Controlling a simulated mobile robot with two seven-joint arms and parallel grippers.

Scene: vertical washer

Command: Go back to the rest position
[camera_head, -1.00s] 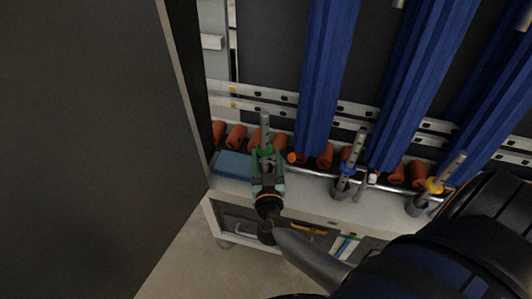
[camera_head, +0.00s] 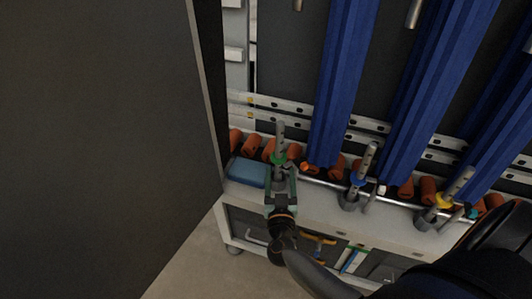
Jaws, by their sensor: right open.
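My right gripper (camera_head: 281,180) comes up from the lower right and is at the green-ringed grey rod (camera_head: 281,137) at the left end of the white shelf. Its jaws are open, one finger to each side of the rod's lower part. Whether they touch the rod cannot be told. The rod stands upright. My left gripper is not in view.
A blue-ringed rod (camera_head: 361,163) and a yellow-ringed rod (camera_head: 452,190) stand farther right on the white shelf (camera_head: 325,200). A blue box (camera_head: 248,172) lies left of my gripper. Blue columns (camera_head: 340,85) rise behind. A large dark panel (camera_head: 90,150) fills the left.

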